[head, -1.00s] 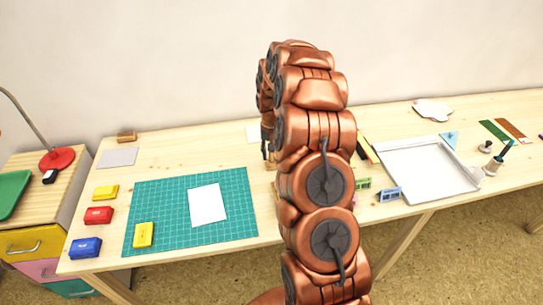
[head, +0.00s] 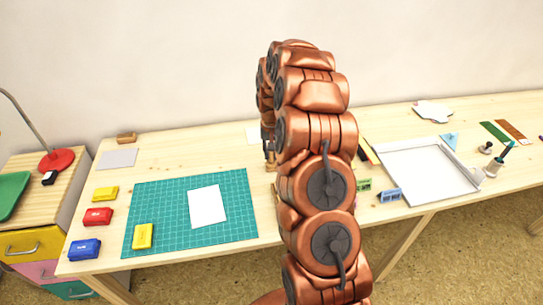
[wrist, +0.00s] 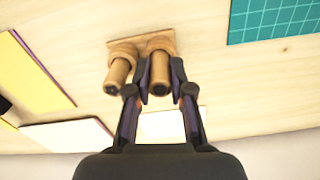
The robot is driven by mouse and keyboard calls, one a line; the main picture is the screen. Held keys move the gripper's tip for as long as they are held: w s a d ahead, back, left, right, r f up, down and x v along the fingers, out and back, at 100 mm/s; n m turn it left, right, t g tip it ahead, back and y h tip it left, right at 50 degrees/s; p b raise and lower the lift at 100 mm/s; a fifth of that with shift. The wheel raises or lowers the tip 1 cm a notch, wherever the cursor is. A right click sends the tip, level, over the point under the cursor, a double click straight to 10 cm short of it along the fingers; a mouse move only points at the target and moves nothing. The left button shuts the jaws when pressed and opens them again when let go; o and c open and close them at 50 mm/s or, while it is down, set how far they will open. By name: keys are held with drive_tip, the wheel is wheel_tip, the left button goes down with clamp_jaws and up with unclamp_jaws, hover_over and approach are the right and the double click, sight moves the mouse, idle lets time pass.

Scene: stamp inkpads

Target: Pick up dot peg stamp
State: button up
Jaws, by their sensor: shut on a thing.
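Two wooden peg stamps stand side by side in the wrist view, a left one (wrist: 118,72) and a right one (wrist: 159,74), by a small wooden block (wrist: 166,38). My gripper (wrist: 160,76) has its dark fingers on both sides of the right peg stamp and is shut on it. The left peg stamp is just outside the left finger. The stamp faces are hidden, so I cannot tell which one bears the dot. In the head view my gripper (head: 269,150) is mostly hidden behind my copper arm.
A green cutting mat (head: 165,185) with white paper (head: 207,205) lies left of my arm. Yellow, red (head: 98,216) and blue (head: 85,249) inkpads sit at the table's left. A white tray (head: 468,190) lies right. Yellow and white flat items (wrist: 68,135) are near the stamps.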

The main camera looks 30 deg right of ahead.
drive_tip(key=shift+r, duration=0.3)
drive_tip(key=shift+s+a+r+b, duration=0.1)
drive_tip(key=shift+a+r+b, duration=0.15)
drive_tip(key=shift+r, duration=0.25)
drive_tip(key=shift+s+a+r+b, duration=0.15)
drive_tip(key=shift+r+b, duration=0.15)
drive_tip(key=shift+r, duration=0.2)
drive_tip(key=s+a+r+b, duration=0.1)
drive_tip(key=s+a+b, duration=0.2)
drive_tip(key=a, duration=1)
drive_tip(key=s, duration=0.3)
drive_tip(key=shift+a+r, duration=0.2)
drive_tip(key=shift+a, duration=0.2)
drive_tip(key=shift+s, duration=0.1)
